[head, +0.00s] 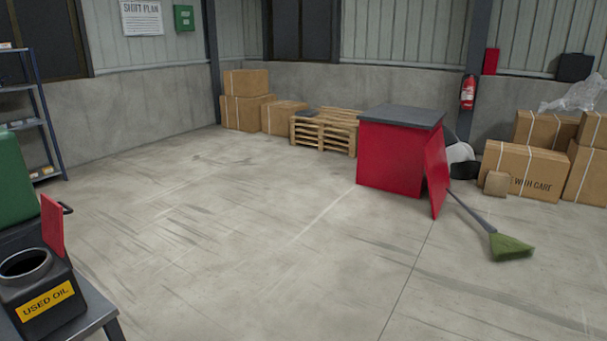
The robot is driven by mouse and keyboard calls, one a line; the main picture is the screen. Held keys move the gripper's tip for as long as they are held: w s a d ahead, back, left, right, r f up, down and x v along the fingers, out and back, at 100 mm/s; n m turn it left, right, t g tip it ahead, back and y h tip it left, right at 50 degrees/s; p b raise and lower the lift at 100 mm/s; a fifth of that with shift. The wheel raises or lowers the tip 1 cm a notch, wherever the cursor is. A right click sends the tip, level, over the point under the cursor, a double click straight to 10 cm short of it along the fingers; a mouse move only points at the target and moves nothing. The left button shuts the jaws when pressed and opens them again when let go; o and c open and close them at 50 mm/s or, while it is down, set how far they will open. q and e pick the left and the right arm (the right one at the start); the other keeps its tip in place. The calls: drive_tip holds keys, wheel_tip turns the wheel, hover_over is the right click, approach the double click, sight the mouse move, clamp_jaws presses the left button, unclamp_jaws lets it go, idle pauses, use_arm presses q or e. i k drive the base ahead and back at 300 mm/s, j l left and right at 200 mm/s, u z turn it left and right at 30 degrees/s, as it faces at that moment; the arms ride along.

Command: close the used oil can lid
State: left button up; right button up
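The used oil can (52,311) is a dark container with a yellow "USED OIL" label, at the lower left of the head view. It has a round open mouth (24,264) on top. A red flat lid (52,226) stands upright at the back right of the can, so the mouth is uncovered. The can stands on a grey bench (98,308), of which only a corner shows. Neither of my grippers is in view.
A green object (14,180) stands behind the can at the left edge. A red cabinet (390,158) with an open door and a broom (508,246) are further off at the right. Cartons and pallets line the wall. The floor between is clear.

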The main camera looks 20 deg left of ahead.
sight(52, 212)
drive_tip(key=i+l+u, duration=0.1)
drive_tip(key=i+u, duration=0.15)
drive_tip(key=u, duration=0.15)
drive_tip(key=i+l+u, duration=0.15)
drive_tip(key=u, duration=0.25)
drive_tip(key=i+l+u, duration=0.25)
drive_tip(key=u, duration=0.15)
drive_tip(key=i+l+u, duration=0.15)
drive_tip(key=u, duration=0.25)
drive_tip(key=i+l+u, duration=0.15)
drive_tip(key=l+u, duration=0.2)
drive_tip(key=i+l+u, duration=0.15)
drive_tip(key=l+u, duration=0.2)
drive_tip(key=i+l+u, duration=0.1)
drive_tip(key=l+u, duration=0.6)
